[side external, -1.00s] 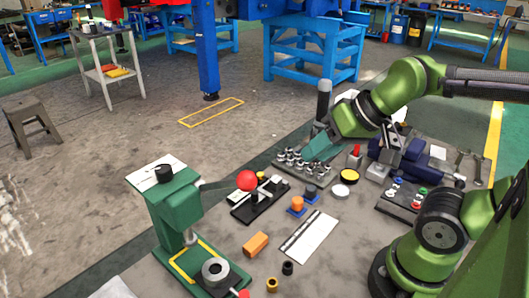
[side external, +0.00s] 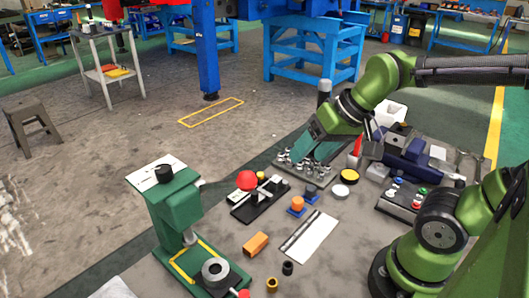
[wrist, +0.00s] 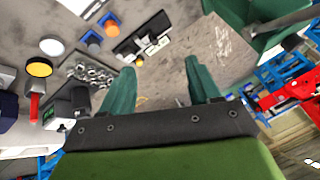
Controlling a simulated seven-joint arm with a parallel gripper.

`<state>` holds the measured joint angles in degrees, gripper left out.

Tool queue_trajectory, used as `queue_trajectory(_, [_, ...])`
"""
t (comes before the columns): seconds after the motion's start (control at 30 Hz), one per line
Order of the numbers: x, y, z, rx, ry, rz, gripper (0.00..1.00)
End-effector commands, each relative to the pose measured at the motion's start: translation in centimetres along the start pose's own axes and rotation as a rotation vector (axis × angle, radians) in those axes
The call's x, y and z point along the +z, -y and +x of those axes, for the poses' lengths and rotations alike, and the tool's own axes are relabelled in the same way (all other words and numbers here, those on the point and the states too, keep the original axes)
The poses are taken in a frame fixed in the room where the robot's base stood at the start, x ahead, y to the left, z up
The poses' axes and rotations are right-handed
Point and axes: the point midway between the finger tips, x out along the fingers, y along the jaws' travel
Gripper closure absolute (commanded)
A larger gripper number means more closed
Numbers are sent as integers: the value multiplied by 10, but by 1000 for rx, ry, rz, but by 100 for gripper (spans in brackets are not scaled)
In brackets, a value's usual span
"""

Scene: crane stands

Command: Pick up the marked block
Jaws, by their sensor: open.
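An orange block (side external: 255,244) lies on the grey table near the front, between the green press and a white strip. I can make out no mark on it, so I cannot tell whether it is the marked block. My gripper (side external: 318,153) has teal fingers and hangs above the rack of metal parts, well behind and right of the orange block. In the wrist view my gripper (wrist: 160,66) has its two fingers spread apart with nothing between them. I cannot make out the orange block in the wrist view.
The green press (side external: 174,210) stands at the table's left.

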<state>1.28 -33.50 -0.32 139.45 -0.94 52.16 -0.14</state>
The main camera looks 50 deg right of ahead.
Motion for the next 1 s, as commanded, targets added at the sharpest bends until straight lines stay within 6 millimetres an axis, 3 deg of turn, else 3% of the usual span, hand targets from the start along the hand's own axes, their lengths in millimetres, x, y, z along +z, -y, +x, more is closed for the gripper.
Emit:
queue_trajectory(0.4, [-107,-31,79,211,336,-159,38])
queue_trajectory(0.6, [-144,-48,104,261,458,-285,38])
queue_trajectory(0.7, [-155,-45,95,261,468,-346,38])
queue_trajectory(0.77, [-152,-46,94,257,487,-366,38])
queue_trajectory(1.0, [-133,-58,128,252,496,-375,38])
